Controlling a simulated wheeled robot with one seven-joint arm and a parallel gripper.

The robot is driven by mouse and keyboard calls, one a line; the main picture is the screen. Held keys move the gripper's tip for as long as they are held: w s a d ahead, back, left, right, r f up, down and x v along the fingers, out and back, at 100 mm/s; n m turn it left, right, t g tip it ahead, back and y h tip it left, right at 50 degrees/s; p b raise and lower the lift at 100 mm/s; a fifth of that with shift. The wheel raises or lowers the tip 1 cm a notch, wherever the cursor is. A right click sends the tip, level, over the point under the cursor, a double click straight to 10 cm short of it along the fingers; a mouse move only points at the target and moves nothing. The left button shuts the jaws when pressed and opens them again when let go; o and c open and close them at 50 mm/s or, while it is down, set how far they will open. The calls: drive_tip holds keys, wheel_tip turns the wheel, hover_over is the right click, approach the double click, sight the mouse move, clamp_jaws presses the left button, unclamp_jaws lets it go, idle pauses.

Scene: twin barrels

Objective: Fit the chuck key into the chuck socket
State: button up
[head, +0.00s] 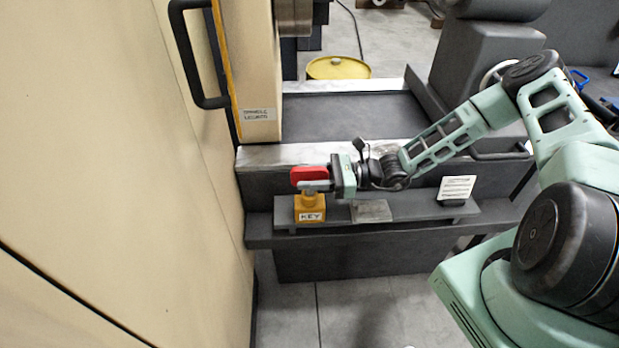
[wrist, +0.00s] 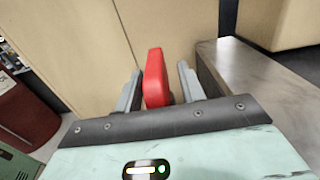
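The chuck key shows its red handle (head: 309,174) above a yellow holder (head: 310,209) labelled KEY on the grey ledge. Its lower part is hidden in the holder. My gripper (head: 318,186) reaches it from the right. In the wrist view the red handle (wrist: 157,80) stands upright between the two fingers (wrist: 160,88), with a gap beside the right finger and a narrower one at the left. The gripper looks open around the handle. A metal cylinder, probably the chuck (head: 294,18), shows at the top edge of the head view. No socket can be made out.
A beige door (head: 255,75) with a dark handle (head: 190,55) stands left of the machine opening. A pale metal rail (head: 290,154) runs behind the ledge (head: 420,212). A small plate and a white card (head: 457,188) sit right of the holder. A yellow barrel (head: 338,68) stands behind.

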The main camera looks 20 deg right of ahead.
clamp_jaws()
